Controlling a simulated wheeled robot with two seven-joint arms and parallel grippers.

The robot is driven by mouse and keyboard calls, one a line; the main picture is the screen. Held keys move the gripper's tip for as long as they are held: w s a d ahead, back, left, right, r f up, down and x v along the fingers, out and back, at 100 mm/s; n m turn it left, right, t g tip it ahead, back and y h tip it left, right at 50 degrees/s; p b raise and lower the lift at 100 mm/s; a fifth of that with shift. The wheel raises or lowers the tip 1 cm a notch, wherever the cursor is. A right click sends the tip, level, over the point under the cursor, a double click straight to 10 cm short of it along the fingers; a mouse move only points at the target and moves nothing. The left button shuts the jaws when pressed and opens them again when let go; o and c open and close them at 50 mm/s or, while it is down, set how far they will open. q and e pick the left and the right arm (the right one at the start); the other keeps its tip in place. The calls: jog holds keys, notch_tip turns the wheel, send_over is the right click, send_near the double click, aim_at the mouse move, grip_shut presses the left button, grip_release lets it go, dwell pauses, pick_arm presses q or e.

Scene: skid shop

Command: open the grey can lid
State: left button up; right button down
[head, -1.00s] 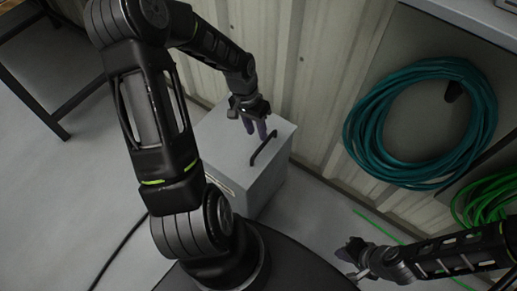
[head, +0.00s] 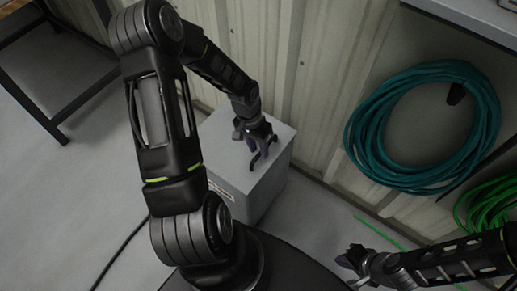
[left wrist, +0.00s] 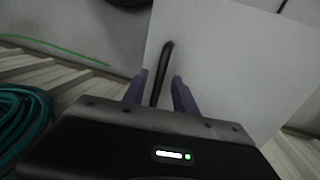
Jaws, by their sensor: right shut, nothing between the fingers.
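The grey can is a box on the floor by the wall, with a flat grey lid (head: 218,143) that lies closed on top. A black bar handle (head: 256,160) stands on the lid. My left gripper (head: 261,152) is over the lid at the handle. In the left wrist view the purple fingers of the left gripper (left wrist: 162,92) are apart, one on each side of the dark handle (left wrist: 164,68), with gaps beside it. The lid (left wrist: 225,55) fills much of that view. My right gripper (head: 349,260) is shut and empty, low at the right, away from the can.
A corrugated wall (head: 310,80) stands right behind the can. A coiled teal hose (head: 362,135) and a green hose (head: 475,205) hang at the right. A dark-framed table (head: 60,75) is at the upper left. Floor left of the can is mostly clear, with a black cable.

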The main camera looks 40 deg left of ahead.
pick_arm(q)
jog(key=shift+f, duration=0.2)
jog(key=shift+c, duration=0.2)
grip_shut()
dwell(1.2)
